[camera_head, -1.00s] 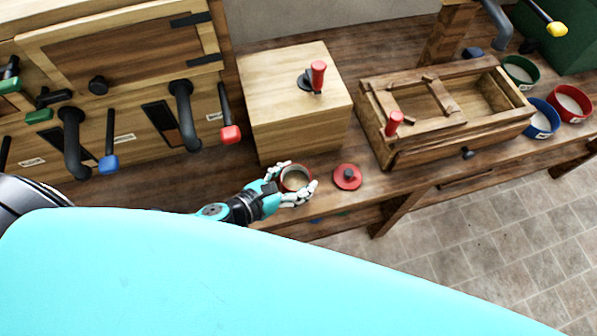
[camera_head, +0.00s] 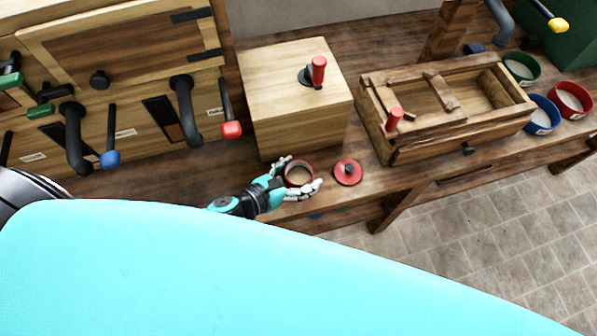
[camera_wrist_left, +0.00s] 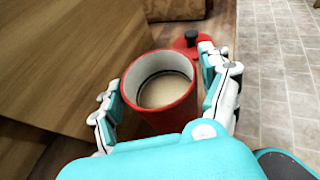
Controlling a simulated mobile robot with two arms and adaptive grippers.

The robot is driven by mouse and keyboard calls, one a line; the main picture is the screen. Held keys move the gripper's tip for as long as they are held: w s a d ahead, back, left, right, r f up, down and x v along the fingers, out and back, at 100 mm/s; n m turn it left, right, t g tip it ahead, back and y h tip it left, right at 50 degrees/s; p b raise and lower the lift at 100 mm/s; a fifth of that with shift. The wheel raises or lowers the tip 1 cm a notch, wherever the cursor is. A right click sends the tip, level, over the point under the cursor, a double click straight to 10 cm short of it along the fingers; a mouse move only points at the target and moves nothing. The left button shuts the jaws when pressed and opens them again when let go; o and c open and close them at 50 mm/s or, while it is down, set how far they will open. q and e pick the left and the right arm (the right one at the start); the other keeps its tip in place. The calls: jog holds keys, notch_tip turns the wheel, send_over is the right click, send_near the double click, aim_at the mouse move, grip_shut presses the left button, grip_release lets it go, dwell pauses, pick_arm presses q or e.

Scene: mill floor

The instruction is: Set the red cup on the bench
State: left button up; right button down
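The red cup (camera_head: 300,186) stands upright near the front edge of the wooden bench, just in front of a pale wooden box. It is open at the top, with beige contents, and shows large in the left wrist view (camera_wrist_left: 168,121). My left gripper (camera_head: 305,171) reaches in from the left with its fingers spread on either side of the cup. In the left wrist view a narrow gap shows beside the right finger; contact at the left finger is hard to tell. My right gripper is not in view.
A red lid (camera_head: 347,173) with a black knob lies just right of the cup. The pale box (camera_head: 292,95) with a red-handled crank is behind. A wooden tray frame (camera_head: 420,150) and green, blue and red bowls (camera_head: 571,101) stand farther right. Levers hang at left.

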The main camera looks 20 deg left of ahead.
pick_arm(q)
jog(key=shift+o, duration=0.8)
jog(key=shift+r, duration=0.1)
jog(key=shift+s, duration=0.1)
jog(key=b+v, duration=0.2)
jog(key=v, duration=1)
jog(key=shift+b, duration=0.3)
